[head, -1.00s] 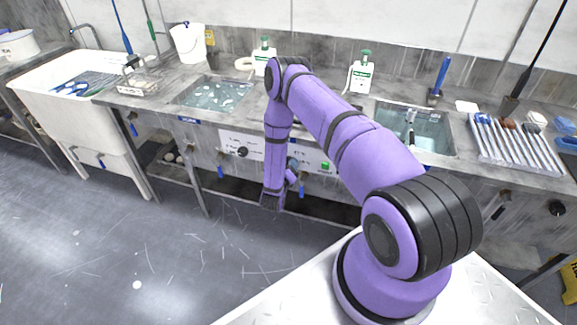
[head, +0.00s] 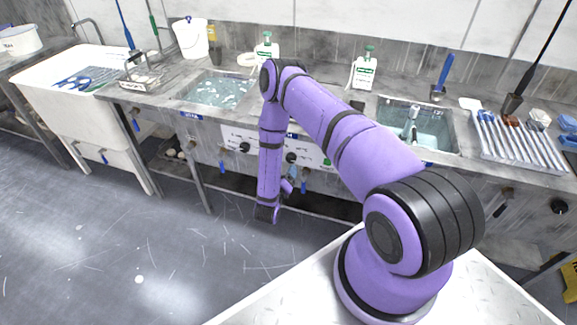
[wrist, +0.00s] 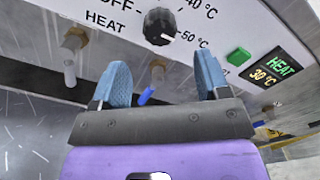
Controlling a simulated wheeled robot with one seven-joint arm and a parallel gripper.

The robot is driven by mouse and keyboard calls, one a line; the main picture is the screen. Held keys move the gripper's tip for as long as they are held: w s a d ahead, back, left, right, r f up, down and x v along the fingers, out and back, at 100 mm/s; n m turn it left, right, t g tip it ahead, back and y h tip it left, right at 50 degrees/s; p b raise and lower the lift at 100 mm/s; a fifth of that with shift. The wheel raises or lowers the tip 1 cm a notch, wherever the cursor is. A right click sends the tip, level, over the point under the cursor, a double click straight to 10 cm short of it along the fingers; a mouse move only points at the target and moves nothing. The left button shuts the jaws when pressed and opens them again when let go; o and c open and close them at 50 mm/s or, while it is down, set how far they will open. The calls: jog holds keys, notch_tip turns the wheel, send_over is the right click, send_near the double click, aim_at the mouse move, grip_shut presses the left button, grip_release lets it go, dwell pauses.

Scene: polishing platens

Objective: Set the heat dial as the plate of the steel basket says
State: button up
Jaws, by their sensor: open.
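The heat dial (wrist: 159,26) is a black knob on a white panel, marked OFF, 40 °C and 50 °C in the wrist view, with HEAT beside it. The display (wrist: 268,68) reads HEAT 30 °C. My gripper (wrist: 162,80) is open and empty, its blue-padded fingers apart below the dial and not touching it. The dial also shows in the head view (head: 291,157), beside my forearm. The steel basket (head: 138,82) stands on the counter at left; its plate (head: 137,87) is too small to read.
A green button (wrist: 238,56) sits right of the dial. Another black knob (head: 244,147) is further left on the panel. Valves with blue handles (head: 222,167) hang under the counter edge. The floor (head: 110,240) at left is clear.

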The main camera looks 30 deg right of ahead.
jog(key=shift+v, duration=2.05)
